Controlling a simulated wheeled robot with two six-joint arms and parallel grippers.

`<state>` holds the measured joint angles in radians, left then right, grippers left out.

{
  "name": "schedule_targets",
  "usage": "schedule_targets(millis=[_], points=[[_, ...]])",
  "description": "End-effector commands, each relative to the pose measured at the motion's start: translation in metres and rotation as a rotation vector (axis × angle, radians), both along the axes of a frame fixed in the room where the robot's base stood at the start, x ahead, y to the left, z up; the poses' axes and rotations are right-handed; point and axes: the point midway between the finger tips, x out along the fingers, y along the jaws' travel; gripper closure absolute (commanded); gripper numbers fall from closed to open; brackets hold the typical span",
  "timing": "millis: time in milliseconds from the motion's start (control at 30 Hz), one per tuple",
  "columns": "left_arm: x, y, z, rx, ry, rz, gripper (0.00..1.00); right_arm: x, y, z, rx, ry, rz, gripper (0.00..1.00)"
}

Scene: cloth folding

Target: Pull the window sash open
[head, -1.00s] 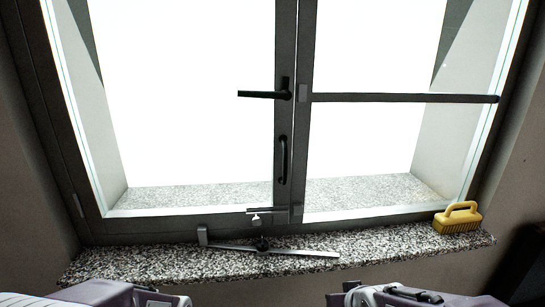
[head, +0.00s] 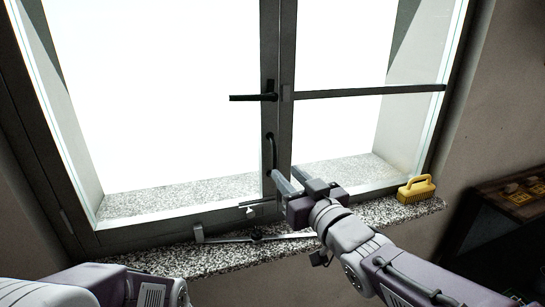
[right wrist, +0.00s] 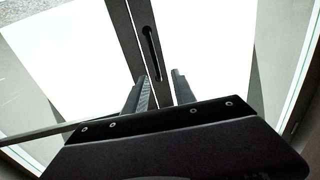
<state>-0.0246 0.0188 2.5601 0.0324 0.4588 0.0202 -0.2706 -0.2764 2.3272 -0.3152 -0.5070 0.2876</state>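The left window sash (head: 265,50) has a dark frame and bright glass and looks closed against the right sash (head: 286,50). A black lever handle (head: 255,97) points left, level, on the meeting stile. Below it is a black vertical pull handle (head: 272,152), also seen in the right wrist view (right wrist: 151,46). My right gripper (head: 286,172) is just below and right of the pull handle. In the right wrist view its fingers (right wrist: 159,82) are apart and empty, with the pull handle beyond the gap. My left gripper is out of view; only my left arm shows at lower left.
A metal stay arm (head: 257,237) lies along the speckled stone sill (head: 200,262), with a small latch (head: 250,211) above it. A dark horizontal bar (head: 370,91) crosses the right sash.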

Motion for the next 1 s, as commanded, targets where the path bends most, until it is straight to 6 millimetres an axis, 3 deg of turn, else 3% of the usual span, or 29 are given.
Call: schedule_targets(millis=[167,533,900,1000], points=[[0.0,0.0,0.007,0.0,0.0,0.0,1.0,0.014,0.006,0.0,-0.001,0.007,-0.001,0.68],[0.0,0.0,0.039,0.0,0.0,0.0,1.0,0.075,0.033,0.001,-0.002,0.007,-0.002,0.68],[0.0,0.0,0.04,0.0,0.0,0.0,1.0,0.083,0.036,-0.002,-0.002,0.005,-0.003,0.68],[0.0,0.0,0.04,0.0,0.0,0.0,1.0,0.083,0.036,-0.002,-0.002,0.005,-0.003,0.93]])
